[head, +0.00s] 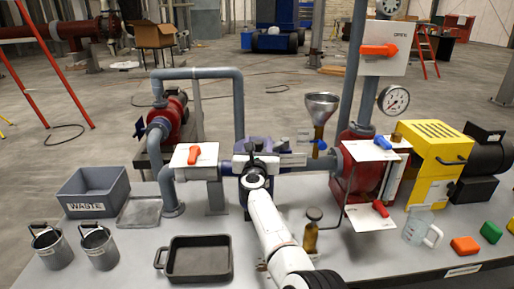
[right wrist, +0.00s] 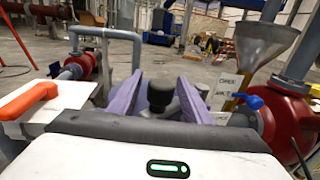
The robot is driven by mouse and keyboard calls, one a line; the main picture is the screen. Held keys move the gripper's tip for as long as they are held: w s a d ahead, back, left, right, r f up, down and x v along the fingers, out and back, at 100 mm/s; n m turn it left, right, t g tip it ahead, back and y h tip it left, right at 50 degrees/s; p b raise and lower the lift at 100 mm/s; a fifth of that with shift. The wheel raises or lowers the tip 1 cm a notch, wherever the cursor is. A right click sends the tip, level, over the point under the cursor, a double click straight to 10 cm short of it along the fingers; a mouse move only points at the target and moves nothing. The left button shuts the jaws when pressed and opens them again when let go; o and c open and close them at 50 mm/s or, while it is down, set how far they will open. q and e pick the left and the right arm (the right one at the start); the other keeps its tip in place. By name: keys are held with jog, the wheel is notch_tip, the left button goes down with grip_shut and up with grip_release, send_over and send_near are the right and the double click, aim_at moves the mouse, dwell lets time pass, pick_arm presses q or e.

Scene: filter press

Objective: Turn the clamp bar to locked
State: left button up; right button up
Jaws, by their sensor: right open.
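The filter press (head: 268,148) is a dark blue body in the pipe line at the middle of the bench in the head view. My right gripper (head: 257,165) reaches over its front. In the right wrist view, its two lavender fingers (right wrist: 160,98) stand apart, one on each side of a dark upright knob (right wrist: 160,92). This knob looks like part of the clamp bar; I cannot tell whether the fingers touch it. The rest of the clamp bar is mostly hidden by my gripper and arm. My left gripper is not in view.
An orange-handled valve box (head: 195,156) is left of the press. A funnel (head: 321,105) and red housing (head: 358,180) are to the right. A black tray (head: 199,276), a small amber bottle (head: 310,238) and a clear jug (head: 419,226) stand in front.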

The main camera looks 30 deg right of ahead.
aim_at(257, 148)
jog(key=p+v, duration=0.4)
jog(key=v, duration=0.3)
jog(key=shift+s+a+r, duration=0.15)
jog(key=shift+s+r, duration=0.05)
jog(key=shift+s+a+f, duration=0.1)
jog(key=shift+s+a, duration=0.25)
jog(key=shift+s, duration=0.2)
